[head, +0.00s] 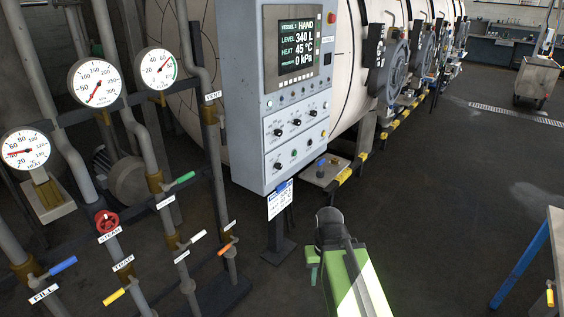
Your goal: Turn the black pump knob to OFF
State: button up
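The grey control panel (283,105) stands at the centre of the head view. It carries a row of small black knobs with pale pointers on its upper face (295,122), and more small knobs and buttons in a row below (309,142). My gripper's fingers cannot be made out.
A lit display (299,46) sits above the knobs, with a red button (332,18) near it. Pipes with gauges (95,83) and coloured valve handles stand at left. A blue-legged table (520,265) is at lower right. Open floor lies right of the panel.

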aim_at(277, 166)
jog(key=u, duration=0.25)
jog(key=i, duration=0.8)
jog(key=u, duration=0.75)
jog(key=i, duration=0.8)
jog(key=u, duration=0.15)
